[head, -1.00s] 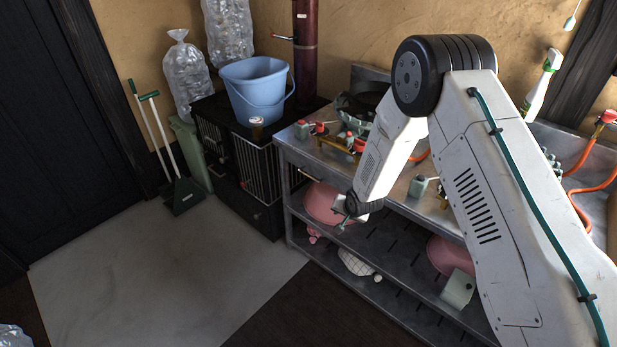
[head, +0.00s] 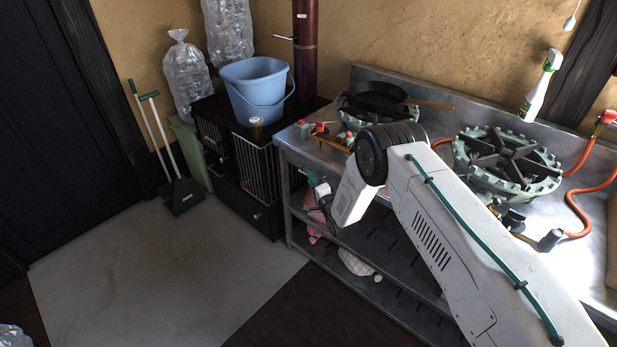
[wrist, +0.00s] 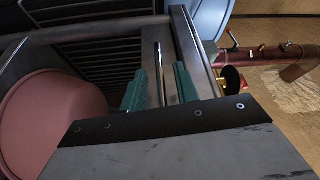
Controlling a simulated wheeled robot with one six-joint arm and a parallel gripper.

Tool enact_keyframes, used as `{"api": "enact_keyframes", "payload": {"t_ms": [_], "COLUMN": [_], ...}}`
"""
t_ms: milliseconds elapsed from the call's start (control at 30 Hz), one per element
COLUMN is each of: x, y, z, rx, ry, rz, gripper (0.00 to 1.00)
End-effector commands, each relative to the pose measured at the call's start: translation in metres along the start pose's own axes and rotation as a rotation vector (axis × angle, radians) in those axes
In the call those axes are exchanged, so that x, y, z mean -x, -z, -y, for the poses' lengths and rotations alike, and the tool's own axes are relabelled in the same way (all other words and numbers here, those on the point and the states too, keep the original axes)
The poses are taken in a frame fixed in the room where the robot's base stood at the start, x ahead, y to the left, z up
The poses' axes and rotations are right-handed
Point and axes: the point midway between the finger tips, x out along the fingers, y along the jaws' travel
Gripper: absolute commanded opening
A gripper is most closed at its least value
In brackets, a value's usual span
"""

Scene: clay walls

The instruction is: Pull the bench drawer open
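The metal bench (head: 292,155) stands against the back wall, with its top edge toward me. In the wrist view a thin, bright handle bar (wrist: 158,72) runs away from the camera just under the bench's edge. My gripper (wrist: 158,90) has its two teal fingers apart, one on each side of this bar. I see no clear contact between fingers and bar. In the head view my gripper (head: 314,181) is at the front left of the bench, below its top. My own wrist hides most of the drawer front there, so I cannot tell how it sits.
A pink basin (wrist: 45,125) is on the shelf beside my gripper. Burners (head: 505,165) and a black pan (head: 378,96) are on the bench top. The pale floor (head: 165,275) is clear.

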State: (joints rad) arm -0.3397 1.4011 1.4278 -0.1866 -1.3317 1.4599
Motion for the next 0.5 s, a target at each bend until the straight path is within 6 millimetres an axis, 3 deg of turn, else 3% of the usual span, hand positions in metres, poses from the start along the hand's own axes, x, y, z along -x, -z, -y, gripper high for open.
{"api": "enact_keyframes", "payload": {"t_ms": [200,500], "x": [-0.024,-0.027], "y": [0.0,0.0], "z": [0.0,0.0], "rx": [0.001,0.001], "ry": [0.0,-0.001], "rz": [0.0,0.0], "gripper": [0.31,0.31]}}
